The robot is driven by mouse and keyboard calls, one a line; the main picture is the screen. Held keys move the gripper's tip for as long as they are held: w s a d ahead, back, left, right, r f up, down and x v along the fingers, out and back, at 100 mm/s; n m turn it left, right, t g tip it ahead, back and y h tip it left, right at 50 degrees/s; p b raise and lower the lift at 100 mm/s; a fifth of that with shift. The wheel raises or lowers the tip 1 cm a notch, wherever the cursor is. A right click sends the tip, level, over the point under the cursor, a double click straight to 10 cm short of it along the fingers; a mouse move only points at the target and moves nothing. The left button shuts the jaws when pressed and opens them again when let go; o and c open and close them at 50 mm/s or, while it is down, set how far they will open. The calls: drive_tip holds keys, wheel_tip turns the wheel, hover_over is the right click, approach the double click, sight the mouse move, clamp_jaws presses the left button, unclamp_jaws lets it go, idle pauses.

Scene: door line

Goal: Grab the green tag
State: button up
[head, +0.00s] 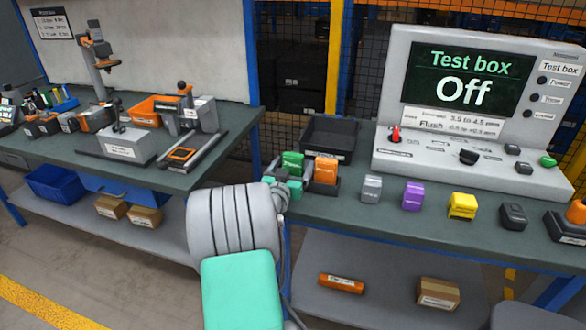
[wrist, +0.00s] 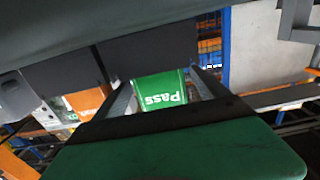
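The green tag (head: 292,162), marked "Pass", stands in a dark holder near the left end of the right bench. In the wrist view the green tag (wrist: 160,88) shows upside down, between and beyond my fingers. My gripper (wrist: 162,80) is open, with one finger on each side of the tag; whether either finger touches it is hard to tell. In the head view my gripper (head: 286,188) is just in front of the tag, partly hidden by my arm. An orange tag (head: 326,170) stands right beside the green one.
A black tray (head: 328,138) lies behind the tags. Grey (head: 371,188), purple (head: 413,195) and yellow (head: 462,206) blocks stand to the right. The test box (head: 400,160) behind them reads "Off". A second bench (head: 200,178) with tools is at left.

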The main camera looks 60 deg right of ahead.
drive_tip(key=c, duration=1.5)
drive_tip(key=shift+o, duration=0.2)
